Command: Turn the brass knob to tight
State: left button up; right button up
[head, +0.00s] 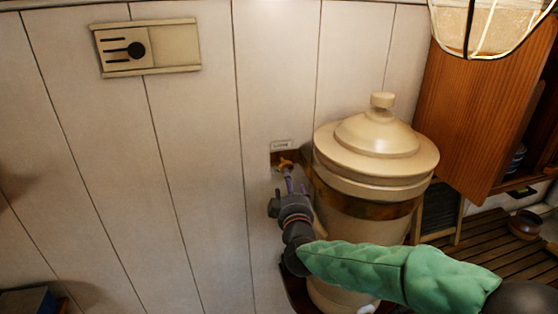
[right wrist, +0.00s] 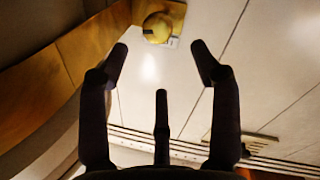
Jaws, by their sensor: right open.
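The brass knob (head: 285,163) sits on a small wooden plate on the white plank wall, left of a large cream urn. In the right wrist view the round brass knob (right wrist: 158,27) has a dark mark on its face and lies just beyond my fingertips. My right gripper (head: 289,181) reaches up toward the knob from below. In the wrist view the right gripper (right wrist: 160,52) is open, with nothing between its fingers and a gap to the knob. A small white label (head: 281,145) is above the knob; its lettering is too small to read surely. My left gripper is out of view.
The lidded cream urn (head: 372,165) with a brown band stands close right of the knob, behind my right arm. An open wooden cabinet door (head: 470,100) and a slatted counter (head: 480,245) are at right.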

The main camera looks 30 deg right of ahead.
aim_at(285, 167)
jog(key=p+x, duration=0.2)
jog(key=x, duration=0.8)
jog(key=shift+w+d, duration=0.15)
jog(key=shift+w, duration=0.15)
jog(key=c, duration=1.2)
